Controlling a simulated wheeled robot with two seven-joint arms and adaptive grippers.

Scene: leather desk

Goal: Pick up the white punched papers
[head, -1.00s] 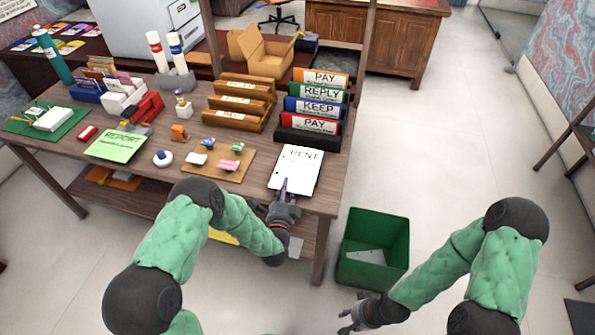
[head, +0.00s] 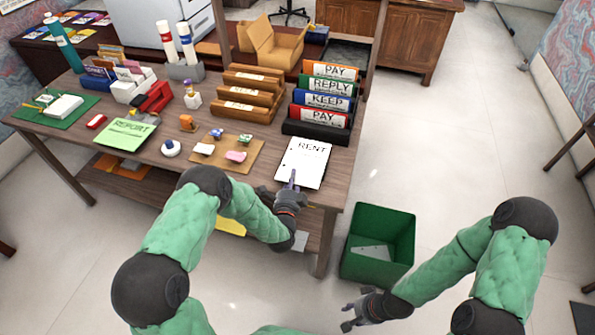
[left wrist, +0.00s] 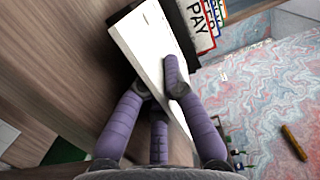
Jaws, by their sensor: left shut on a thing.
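The white punched papers (head: 303,160), headed "RENT", are at the front right edge of the desk. My left gripper (head: 293,180) is shut on their near edge. In the left wrist view the stack (left wrist: 150,42) shows edge-on between my purple fingers (left wrist: 160,95), with one finger across its face. I cannot tell whether the papers are clear of the desk top. My right gripper (head: 352,314) is empty, with its fingers spread, low at the front, beside the green bin.
A green bin (head: 395,222) with pale paper inside stands on the floor right of the desk. Labelled binders (head: 322,100) stand behind the papers. A cork board (head: 238,165) with small pads lies to their left. The floor at right is mostly clear.

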